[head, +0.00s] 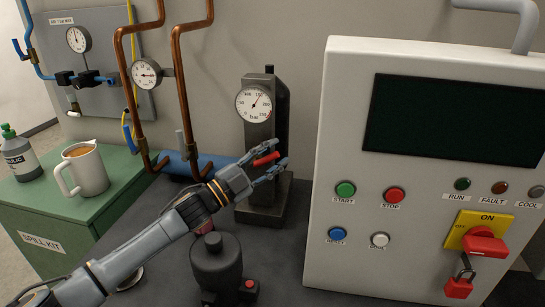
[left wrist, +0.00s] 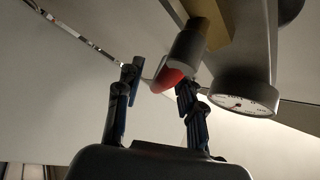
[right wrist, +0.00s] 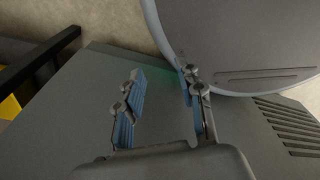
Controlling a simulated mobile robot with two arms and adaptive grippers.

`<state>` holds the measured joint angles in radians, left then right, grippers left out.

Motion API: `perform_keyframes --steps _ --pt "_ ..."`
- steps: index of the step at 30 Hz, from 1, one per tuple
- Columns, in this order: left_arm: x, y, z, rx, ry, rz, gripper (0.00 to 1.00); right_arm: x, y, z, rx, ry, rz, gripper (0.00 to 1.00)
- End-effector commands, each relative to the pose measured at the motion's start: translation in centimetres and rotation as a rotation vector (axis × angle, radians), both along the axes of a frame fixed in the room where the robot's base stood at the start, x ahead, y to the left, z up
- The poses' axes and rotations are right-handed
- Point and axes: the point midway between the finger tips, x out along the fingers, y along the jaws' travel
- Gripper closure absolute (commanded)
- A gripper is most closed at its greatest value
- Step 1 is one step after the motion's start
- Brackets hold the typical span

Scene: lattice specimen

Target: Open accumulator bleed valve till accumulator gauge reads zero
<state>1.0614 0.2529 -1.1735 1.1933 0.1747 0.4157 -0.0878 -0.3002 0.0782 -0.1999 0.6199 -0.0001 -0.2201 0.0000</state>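The accumulator (head: 265,207) is a dark upright block with a post behind it, against the back wall. Its round white gauge (head: 254,103) has a needle pointing up and slightly right; the gauge also shows in the left wrist view (left wrist: 240,104). A red valve handle (head: 266,159) sticks out below the gauge. My left gripper (head: 276,160) is open, with its fingers on either side of the handle. In the left wrist view the red handle (left wrist: 168,79) lies nearer the right finger; contact is unclear. My right gripper (right wrist: 163,95) is open and empty, outside the head view.
A control panel (head: 335,165) with buttons and a red switch stands close on the right. A dark bottle-shaped unit (head: 216,262) stands in front. Copper pipes (head: 183,100) and another gauge (head: 146,73) are left. A mug (head: 86,172) and bottle (head: 18,154) stand on a green cabinet.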

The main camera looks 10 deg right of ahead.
Motion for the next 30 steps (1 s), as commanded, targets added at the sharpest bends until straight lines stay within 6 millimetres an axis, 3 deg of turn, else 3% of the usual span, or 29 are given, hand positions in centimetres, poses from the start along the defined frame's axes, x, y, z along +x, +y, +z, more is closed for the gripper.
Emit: perform_keyframes --steps 10,24,30 --pt "-0.3 0.7 -0.4 0.001 0.001 0.000 0.62 0.1 -0.3 0.0 -0.003 -0.001 0.001 0.63" --pt "-3.8 8.6 -3.1 0.002 0.001 0.001 0.62 0.0 -0.1 0.0 -0.002 0.000 0.001 0.63" --pt "-4.5 10.2 -3.6 0.001 0.001 0.000 0.62 0.0 -0.1 0.0 -0.002 0.000 0.001 0.63"
